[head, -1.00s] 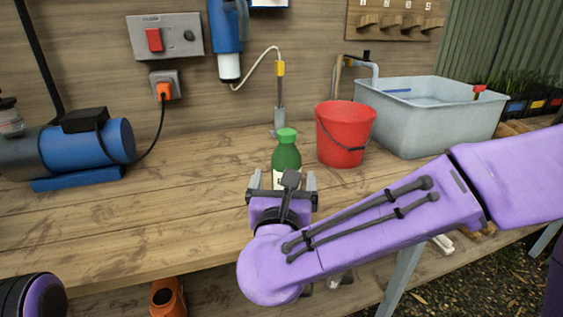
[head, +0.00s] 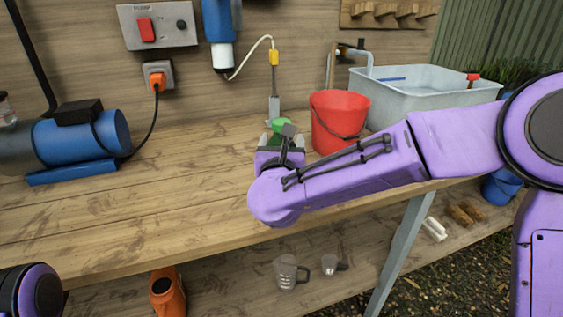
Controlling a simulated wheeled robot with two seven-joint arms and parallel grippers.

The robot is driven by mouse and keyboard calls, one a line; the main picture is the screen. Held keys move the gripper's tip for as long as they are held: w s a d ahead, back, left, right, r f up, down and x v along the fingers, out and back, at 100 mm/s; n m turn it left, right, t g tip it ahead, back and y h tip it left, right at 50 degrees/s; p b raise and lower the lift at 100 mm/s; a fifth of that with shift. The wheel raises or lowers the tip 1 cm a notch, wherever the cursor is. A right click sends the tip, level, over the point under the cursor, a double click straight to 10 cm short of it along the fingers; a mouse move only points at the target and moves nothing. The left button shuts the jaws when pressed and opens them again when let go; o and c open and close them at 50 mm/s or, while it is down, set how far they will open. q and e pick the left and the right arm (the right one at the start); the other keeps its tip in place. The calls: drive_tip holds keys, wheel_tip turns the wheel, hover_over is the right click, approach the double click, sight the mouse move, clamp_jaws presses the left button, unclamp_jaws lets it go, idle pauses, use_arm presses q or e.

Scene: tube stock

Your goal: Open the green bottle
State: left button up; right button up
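The green bottle stands upright on the wooden bench. Its light green cap (head: 280,124) shows above my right gripper, and most of its body is hidden behind the gripper. My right gripper (head: 282,138) comes in from the right at the bottle's upper part. Its grey fingers stand apart, one at each side of the bottle just below the cap. Whether they touch the bottle is hidden. A part of my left arm shows at the lower left corner, but my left gripper is out of view.
A red bucket (head: 338,124) stands close to the right of the bottle, with a grey sink (head: 430,108) beyond. A blue motor (head: 85,138) sits at the left. The bench's left front is clear. Jugs (head: 287,273) and an orange container (head: 166,296) are on the shelf below.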

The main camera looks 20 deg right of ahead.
drive_tip(key=c, duration=0.7)
drive_tip(key=shift+c, duration=0.2)
drive_tip(key=shift+r, duration=0.15)
drive_tip(key=shift+r, duration=0.4)
drive_tip(key=r, duration=0.3)
drive_tip(key=shift+s+p, duration=0.2)
drive_tip(key=shift+p, duration=0.1)
drive_tip(key=s+r, duration=0.4)
drive_tip(key=shift+r, duration=0.35)
drive_tip(key=s+r+p, duration=0.1)
drive_tip(key=s+r, duration=0.3)
drive_tip(key=s, duration=0.5)
drive_tip(key=shift+s+r, duration=0.15)
drive_tip(key=shift+s, duration=0.2)
